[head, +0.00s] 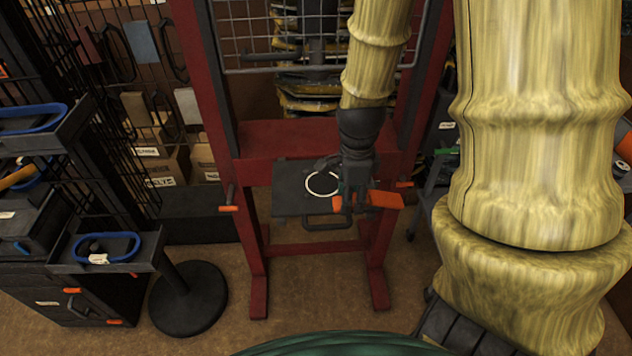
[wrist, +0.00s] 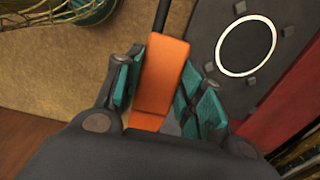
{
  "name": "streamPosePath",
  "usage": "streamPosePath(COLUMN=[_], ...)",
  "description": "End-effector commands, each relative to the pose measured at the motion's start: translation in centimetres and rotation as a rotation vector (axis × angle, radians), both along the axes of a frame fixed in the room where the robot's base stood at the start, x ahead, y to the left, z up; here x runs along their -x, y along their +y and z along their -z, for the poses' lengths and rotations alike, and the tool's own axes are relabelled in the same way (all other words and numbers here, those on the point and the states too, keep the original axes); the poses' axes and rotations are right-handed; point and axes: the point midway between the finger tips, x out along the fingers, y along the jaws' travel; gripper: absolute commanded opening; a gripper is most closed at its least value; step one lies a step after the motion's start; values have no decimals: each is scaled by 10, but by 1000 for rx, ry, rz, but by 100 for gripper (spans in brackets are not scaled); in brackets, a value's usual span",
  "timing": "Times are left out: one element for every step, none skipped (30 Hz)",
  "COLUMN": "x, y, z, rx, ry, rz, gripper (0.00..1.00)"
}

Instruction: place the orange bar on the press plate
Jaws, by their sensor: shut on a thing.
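My gripper (head: 354,198) is shut on the orange bar (head: 384,199), and the bar sticks out to its right in the head view. In the wrist view the bar (wrist: 161,80) lies between the teal finger pads of my gripper (wrist: 158,98). The press plate (head: 292,200) is a dark plate with a white ring, set in the red press frame. In the wrist view the plate (wrist: 214,18) is at upper right, with small raised blocks around the ring. The bar is beside the ring, not inside it. My gripper hides the plate's right part in the head view.
Red posts (head: 216,100) stand on both sides of the plate, with a wire mesh guard (head: 255,35) above. Orange-tipped handles (head: 229,208) jut from the frame. A black stand (head: 188,298) and trays with blue loops (head: 107,247) are at left.

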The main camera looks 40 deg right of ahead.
Motion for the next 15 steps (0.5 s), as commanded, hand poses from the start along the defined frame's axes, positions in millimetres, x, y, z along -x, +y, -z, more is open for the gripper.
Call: streamPosePath(x=[-7,-12,-19,-25,-30,-38,-44,-49,-57,-63,-69,-76,-82,-88,-95], y=[0,0,1,1,2,2,3,3,4,4,5,6,6,7,8], z=[-1,-1,-1,-1,0,0,1,1,2,2,3,4,4,4,5], rx=[1,1,0,1,0,0,1,1,1,1,1,0,0,1,0], ry=[-1,-1,0,-1,0,0,-1,-1,-1,-1,-1,0,0,-1,0], rz=[-1,-2,-2,-1,-2,-3,-3,-3,-3,-2,-3,-4,-3,-4,-4], gripper=[0,0,0,0,0,0,0,0,0,0,0,0,0,0,0])
